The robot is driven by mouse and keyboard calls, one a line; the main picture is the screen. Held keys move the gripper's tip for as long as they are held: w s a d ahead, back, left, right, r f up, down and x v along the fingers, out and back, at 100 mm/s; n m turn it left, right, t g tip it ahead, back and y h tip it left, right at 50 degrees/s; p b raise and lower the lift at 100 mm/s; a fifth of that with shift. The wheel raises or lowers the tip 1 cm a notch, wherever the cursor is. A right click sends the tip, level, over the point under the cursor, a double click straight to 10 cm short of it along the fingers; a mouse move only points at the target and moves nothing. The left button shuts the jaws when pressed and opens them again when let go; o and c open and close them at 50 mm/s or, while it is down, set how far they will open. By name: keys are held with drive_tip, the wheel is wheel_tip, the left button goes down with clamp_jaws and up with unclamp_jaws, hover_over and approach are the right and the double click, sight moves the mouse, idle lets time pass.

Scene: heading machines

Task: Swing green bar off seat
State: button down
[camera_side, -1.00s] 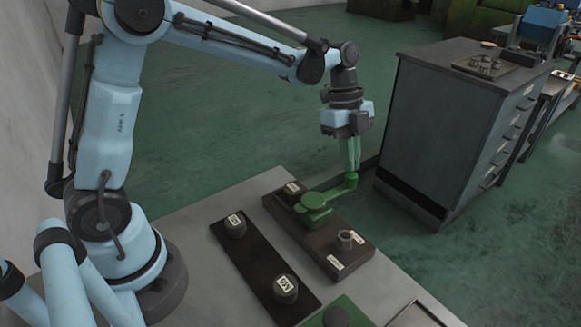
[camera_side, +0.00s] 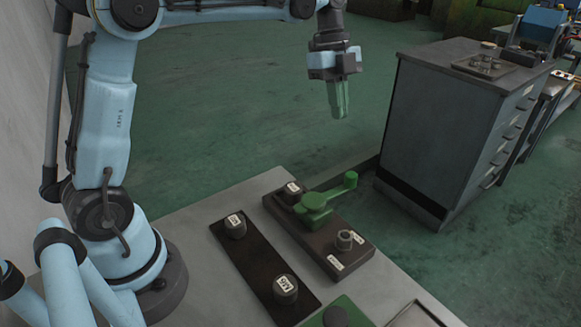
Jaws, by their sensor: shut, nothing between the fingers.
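The green bar (camera_side: 330,195) is pivoted on a dark block (camera_side: 327,239) on the table. Its arm points to the upper right and ends in a round green knob (camera_side: 351,179) past the block's edge. A small round metal seat (camera_side: 345,240) stands uncovered near the front end of the block, apart from the bar. My gripper (camera_side: 339,113) hangs above and behind the knob, clear of it, its green fingers pointing down. It is shut and empty.
A dark plate (camera_side: 258,270) with two labelled round pieces lies left of the block. A green pad (camera_side: 350,311) and a tray (camera_side: 413,314) are at the front. A grey drawer cabinet (camera_side: 440,130) stands right of the table.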

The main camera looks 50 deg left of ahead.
drive_tip(key=shift+v, duration=0.85)
drive_tip(key=s+d+n+t+y, duration=0.1)
drive_tip(key=s+n+t+y, duration=0.15)
drive_tip(key=s+n, duration=0.6)
drive_tip(key=n+t+h, duration=0.2)
drive_tip(key=n+t, duration=0.2)
drive_tip(key=n, duration=1)
approach(333, 189)
drive_tip(key=w+a+f, duration=0.3)
drive_tip(key=w, duration=0.2)
drive_tip(key=shift+w+d+f, duration=0.1)
drive_tip(key=shift+w+d, duration=0.15)
drive_tip(key=shift+d, duration=0.35)
drive_tip(key=shift+w+d+f, duration=0.1)
drive_tip(key=shift+w+d, duration=0.2)
drive_tip(key=shift+d, duration=0.25)
drive_tip(key=shift+w+d+f, duration=0.1)
drive_tip(key=shift+w+d, duration=0.15)
drive_tip(key=shift+d, duration=0.35)
